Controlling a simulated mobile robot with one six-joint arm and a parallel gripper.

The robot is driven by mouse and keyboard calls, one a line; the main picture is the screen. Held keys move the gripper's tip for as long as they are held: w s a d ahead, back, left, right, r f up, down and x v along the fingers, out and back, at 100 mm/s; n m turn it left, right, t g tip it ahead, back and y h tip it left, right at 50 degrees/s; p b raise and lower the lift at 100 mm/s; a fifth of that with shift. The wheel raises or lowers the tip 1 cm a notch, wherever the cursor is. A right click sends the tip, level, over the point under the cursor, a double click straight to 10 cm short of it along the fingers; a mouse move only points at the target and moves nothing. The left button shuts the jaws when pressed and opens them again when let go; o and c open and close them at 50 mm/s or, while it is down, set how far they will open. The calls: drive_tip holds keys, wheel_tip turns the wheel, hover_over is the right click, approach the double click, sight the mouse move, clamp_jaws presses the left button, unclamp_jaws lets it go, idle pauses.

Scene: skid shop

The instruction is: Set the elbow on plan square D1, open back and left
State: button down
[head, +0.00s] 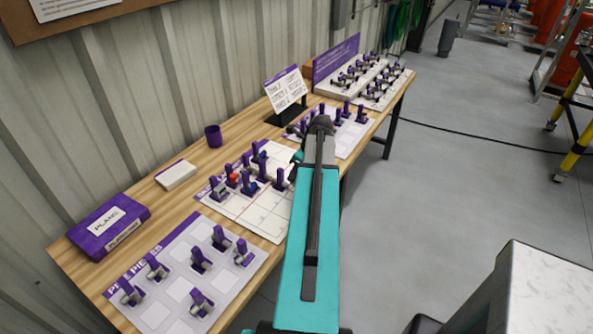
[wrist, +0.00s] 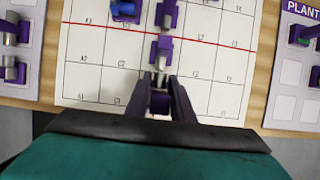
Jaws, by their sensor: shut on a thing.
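My gripper (wrist: 160,82) is shut on a small purple-and-grey piece, the elbow (wrist: 160,103). The elbow is in line with the front part of the white plan sheet (wrist: 85,80), near its front edge. I cannot tell its height above the sheet or which way its openings face. Another purple-and-grey piece (wrist: 163,50) stands just beyond the fingertips. The square labels are too small to read surely. In the head view the plan sheet (head: 262,222) lies mid-bench with several pieces on it; my arm hides the gripper and elbow there.
On the wooden bench (head: 170,218), a pieces sheet (head: 178,285) with several pieces lies at the near left. A purple PLANS box (head: 105,228), a purple cup (head: 213,136) and a sign (head: 286,92) stand at the back. Another sheet with pieces lies to the right.

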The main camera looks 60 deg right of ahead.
drive_tip(key=shift+f, duration=0.6)
drive_tip(key=shift+f, duration=0.15)
drive_tip(key=shift+f+b, duration=0.7)
drive_tip(key=shift+f, duration=0.9)
drive_tip(key=shift+f, duration=0.7)
idle(1.3)
drive_tip(key=c, duration=1.5)
unclamp_jaws()
drive_tip(key=shift+o, duration=0.2)
drive_tip(key=shift+r+p, duration=0.65)
drive_tip(key=shift+r, duration=0.05)
drive_tip(key=shift+r+p, duration=2.45)
drive_tip(key=shift+r, duration=0.95)
